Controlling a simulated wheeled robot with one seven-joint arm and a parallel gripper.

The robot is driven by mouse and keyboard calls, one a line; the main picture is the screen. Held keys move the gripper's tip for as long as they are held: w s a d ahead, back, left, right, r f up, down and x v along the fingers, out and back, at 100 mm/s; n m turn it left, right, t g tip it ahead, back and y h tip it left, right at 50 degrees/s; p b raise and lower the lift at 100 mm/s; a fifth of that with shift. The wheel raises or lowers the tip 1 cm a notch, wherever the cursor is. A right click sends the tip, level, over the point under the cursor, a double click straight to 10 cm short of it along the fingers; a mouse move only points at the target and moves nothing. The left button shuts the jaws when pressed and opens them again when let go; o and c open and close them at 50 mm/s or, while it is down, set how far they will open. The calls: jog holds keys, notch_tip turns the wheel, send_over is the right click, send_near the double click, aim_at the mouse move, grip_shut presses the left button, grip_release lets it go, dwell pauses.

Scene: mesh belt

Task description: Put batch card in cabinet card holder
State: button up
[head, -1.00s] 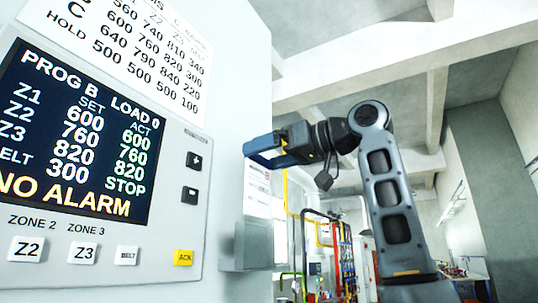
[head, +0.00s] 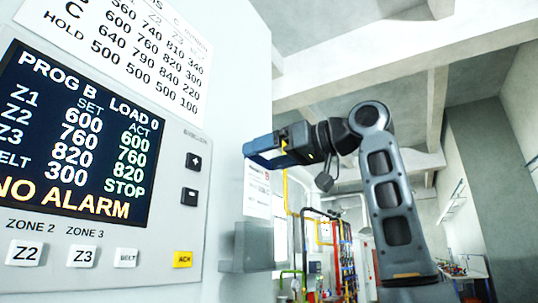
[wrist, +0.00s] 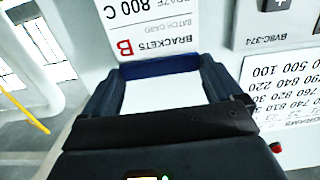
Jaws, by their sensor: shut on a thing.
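The batch card (head: 257,190) is white with red print and hangs upright below my gripper (head: 264,151). In the wrist view the batch card (wrist: 150,42) reads BRACKETS B and BRAZE 800 C, upside down. My gripper (wrist: 160,68) is shut on the card's edge. The grey card holder (head: 253,246) is fixed low on the side of the white cabinet (head: 232,120). The card's lower edge is close above the holder's top; I cannot tell whether it has entered it. The holder does not show in the wrist view.
The control panel (head: 100,150) with its screen and buttons is on the cabinet's front at left. A printed program sheet (head: 135,50) is above it. Pipes (head: 325,230) and a table stand far behind. The space right of my arm is open.

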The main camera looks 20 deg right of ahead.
aim_at(259, 201)
jog(key=shift+f+b, duration=2.7)
jog(key=shift+f, duration=1.8)
jog(key=o, duration=0.7)
jog(key=shift+s+d, duration=0.1)
jog(key=shift+b+v, duration=0.8)
jog(key=shift+v, duration=3)
